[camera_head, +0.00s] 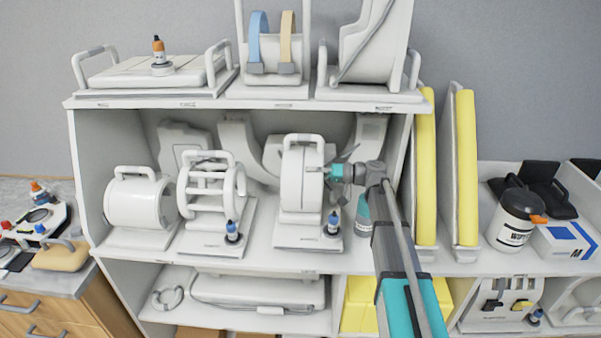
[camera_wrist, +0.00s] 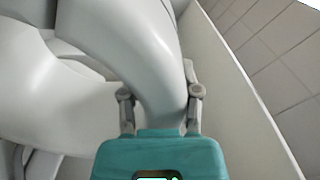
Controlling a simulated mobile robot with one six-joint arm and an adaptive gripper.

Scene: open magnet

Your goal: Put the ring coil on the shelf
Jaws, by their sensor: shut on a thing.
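The white round coil that I take for the ring coil (camera_head: 292,182) is in the middle bay of the shelf unit (camera_head: 270,262), upright, with a handle on top and a flat base. My gripper (camera_head: 331,172) is at its right side. In the wrist view my gripper (camera_wrist: 160,95) has its two fingers on either side of a smooth, curved pale band (camera_wrist: 135,45), shut on it. The fingertips are partly hidden by the band. I cannot tell whether the base of the coil bears fully on the board.
A white cylinder coil (camera_head: 137,203) and a cage-like coil (camera_head: 212,188) stand to the left. A blue-capped bottle (camera_head: 333,225) stands close in front. Yellow pads (camera_head: 466,165) stand upright at right. My arm crosses the shelf front.

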